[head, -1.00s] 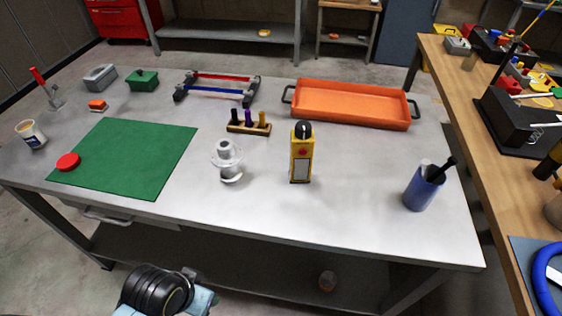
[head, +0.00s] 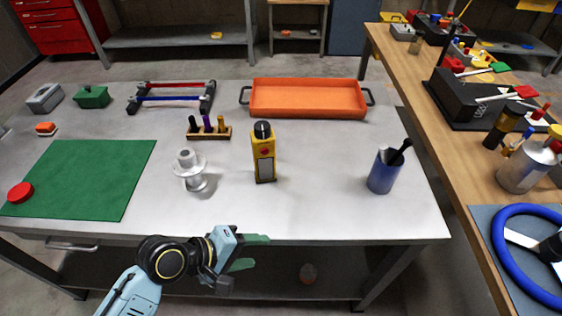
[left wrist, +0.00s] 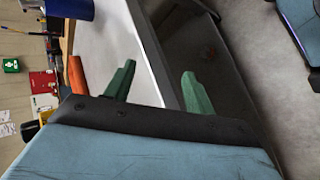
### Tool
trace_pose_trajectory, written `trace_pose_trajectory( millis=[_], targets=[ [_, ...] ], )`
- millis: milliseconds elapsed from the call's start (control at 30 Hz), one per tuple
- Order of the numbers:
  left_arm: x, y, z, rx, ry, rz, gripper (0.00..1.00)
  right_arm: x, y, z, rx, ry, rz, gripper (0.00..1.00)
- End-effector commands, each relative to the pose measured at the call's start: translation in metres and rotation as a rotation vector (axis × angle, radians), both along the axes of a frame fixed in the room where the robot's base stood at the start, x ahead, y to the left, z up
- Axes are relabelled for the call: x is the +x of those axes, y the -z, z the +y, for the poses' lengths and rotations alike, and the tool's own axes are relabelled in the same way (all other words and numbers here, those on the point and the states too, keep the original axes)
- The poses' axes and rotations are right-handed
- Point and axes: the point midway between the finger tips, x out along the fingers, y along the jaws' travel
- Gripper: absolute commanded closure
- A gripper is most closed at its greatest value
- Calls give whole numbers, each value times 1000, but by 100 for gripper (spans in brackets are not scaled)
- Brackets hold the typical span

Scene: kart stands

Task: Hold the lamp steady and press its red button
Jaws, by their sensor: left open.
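The lamp (head: 264,155) is a yellow upright block with a black top, a red button (head: 265,152) on its front and a pale panel below it. It stands on the grey metal table, right of the silver flanged part. My left gripper (head: 257,252) is open and empty at the table's front edge, in front of and below the lamp, apart from it. Its green fingers (left wrist: 158,85) show in the left wrist view, spread with nothing between them. The lamp cannot be made out in the left wrist view. My right gripper is not in view.
The silver flanged part (head: 190,172) stands close left of the lamp. A small peg rack (head: 222,135) is behind it, and an orange tray (head: 308,114) at the back. A blue cup (head: 381,178) with tools stands right. A green mat (head: 95,180) lies left. The table front before the lamp is clear.

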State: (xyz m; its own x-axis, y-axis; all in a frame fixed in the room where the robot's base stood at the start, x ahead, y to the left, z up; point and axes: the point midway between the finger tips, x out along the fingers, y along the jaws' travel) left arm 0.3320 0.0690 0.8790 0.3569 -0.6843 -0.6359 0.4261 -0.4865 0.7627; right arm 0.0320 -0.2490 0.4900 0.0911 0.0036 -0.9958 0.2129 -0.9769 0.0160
Motion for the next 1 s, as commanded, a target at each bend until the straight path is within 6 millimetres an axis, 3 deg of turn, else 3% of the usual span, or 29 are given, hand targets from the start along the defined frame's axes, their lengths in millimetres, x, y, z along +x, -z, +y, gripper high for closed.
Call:
trace_pose_trajectory(
  millis=[233,600,800,1000],
  targets=[
    [55,-11,-15,-404,-294,360,45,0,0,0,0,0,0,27],
    [133,-24,10,-841,-697,828,45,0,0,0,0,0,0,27],
    [149,-25,18,-924,-776,913,45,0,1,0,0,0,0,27],
    [159,-19,5,-932,-780,920,45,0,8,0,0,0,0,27]
  ],
)
